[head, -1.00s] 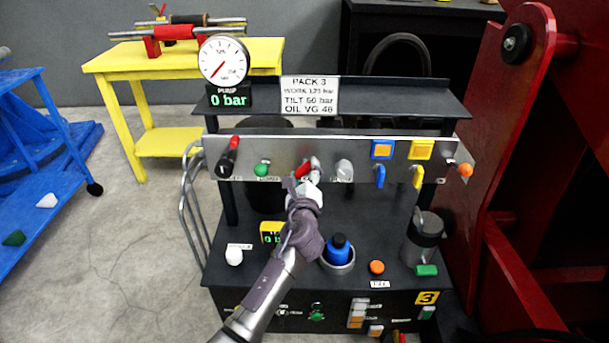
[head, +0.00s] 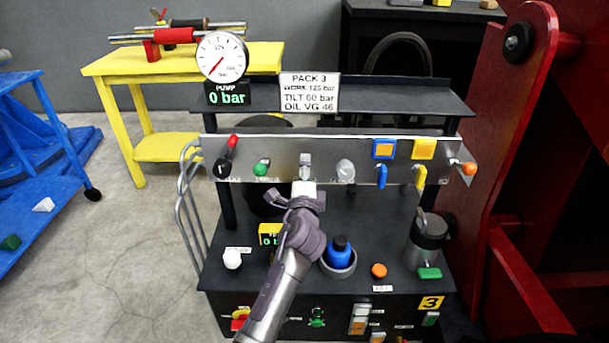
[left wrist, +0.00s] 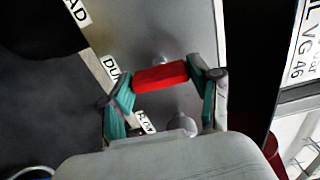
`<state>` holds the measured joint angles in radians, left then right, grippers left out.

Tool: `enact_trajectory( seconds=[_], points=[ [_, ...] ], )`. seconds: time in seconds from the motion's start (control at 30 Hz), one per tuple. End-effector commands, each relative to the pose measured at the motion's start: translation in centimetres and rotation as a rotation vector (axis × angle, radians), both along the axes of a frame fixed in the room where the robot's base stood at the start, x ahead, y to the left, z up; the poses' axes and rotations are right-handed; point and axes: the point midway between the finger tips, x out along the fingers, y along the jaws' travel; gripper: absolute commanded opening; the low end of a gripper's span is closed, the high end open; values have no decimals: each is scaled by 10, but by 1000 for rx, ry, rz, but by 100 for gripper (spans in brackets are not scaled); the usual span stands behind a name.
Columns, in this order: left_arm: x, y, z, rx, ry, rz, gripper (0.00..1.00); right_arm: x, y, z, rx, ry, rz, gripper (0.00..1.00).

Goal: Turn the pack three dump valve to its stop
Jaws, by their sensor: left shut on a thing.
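The dump valve has a red handle (left wrist: 160,77), seen in the left wrist view beside a partly visible label starting "DU". My left gripper (left wrist: 162,75) is shut on this handle, with a teal fingertip at each end of it. In the head view my left gripper (head: 305,190) reaches up to the silver panel (head: 275,150), just below a grey metal valve body (head: 305,160). The red handle does not show there; the gripper seems to hide it. The pack sign (head: 309,92) reads PACK 3. My right gripper is not in view.
A green knob (head: 262,167) and a black lever with red tip (head: 228,155) sit left of the valve, a clear knob (head: 345,170) right. The pump gauge (head: 222,57) reads 0 bar.

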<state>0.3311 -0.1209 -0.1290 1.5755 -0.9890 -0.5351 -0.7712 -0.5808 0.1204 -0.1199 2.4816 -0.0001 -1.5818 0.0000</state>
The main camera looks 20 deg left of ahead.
Motion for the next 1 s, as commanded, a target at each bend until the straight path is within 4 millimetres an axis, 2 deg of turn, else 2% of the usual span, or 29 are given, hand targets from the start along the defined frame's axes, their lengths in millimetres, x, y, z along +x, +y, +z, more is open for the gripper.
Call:
enact_trajectory(
  seconds=[0.67,0.7,0.8,1.0],
  points=[
    [0,0,-2,-57,-11,0,28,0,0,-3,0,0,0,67],
    [0,0,-2,-57,-11,1,69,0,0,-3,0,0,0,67],
    [0,0,-2,-56,-12,0,86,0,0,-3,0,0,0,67],
    [0,0,-1,-53,-13,0,88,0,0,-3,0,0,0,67]
  ],
)
